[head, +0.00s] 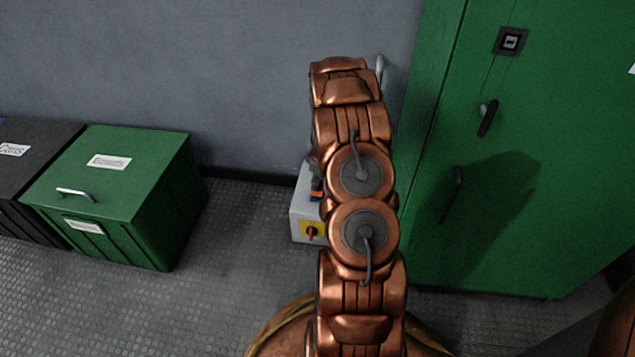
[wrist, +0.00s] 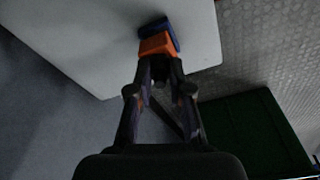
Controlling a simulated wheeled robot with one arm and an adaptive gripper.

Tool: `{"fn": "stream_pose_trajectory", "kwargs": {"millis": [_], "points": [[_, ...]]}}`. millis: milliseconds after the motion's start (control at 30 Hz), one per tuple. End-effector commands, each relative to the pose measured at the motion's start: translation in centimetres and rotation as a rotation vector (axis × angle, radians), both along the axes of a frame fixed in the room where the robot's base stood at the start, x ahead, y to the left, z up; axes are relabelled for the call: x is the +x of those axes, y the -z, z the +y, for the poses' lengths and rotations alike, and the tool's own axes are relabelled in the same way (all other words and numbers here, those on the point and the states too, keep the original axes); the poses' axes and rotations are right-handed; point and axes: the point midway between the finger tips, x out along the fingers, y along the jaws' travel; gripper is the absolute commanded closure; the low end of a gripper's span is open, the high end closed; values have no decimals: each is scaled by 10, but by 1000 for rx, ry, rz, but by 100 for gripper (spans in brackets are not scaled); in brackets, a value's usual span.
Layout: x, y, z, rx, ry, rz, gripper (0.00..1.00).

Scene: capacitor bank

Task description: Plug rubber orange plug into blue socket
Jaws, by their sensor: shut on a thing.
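The orange plug (wrist: 157,45) is between the tips of my gripper (wrist: 158,64), which is shut on it. Plug and socket look touching or nearly so in the wrist view; I cannot tell how far the plug is in. My copper arm hides the rest, and my gripper is mostly hidden there.
The box front has a yellow panel with a red switch (head: 311,232). A tall green cabinet (head: 540,150) stands close on the right. A green bin (head: 130,185) and a dark bin (head: 35,155) stand on the left. The floor between bin and box is clear.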

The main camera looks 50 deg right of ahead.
Motion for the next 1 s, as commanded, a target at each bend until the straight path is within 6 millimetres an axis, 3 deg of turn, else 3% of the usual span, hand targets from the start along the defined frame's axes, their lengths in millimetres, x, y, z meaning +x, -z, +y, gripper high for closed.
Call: {"fn": "stream_pose_trajectory", "kwargs": {"millis": [1000], "points": [[0,10,0,0,-2,0,100]]}}
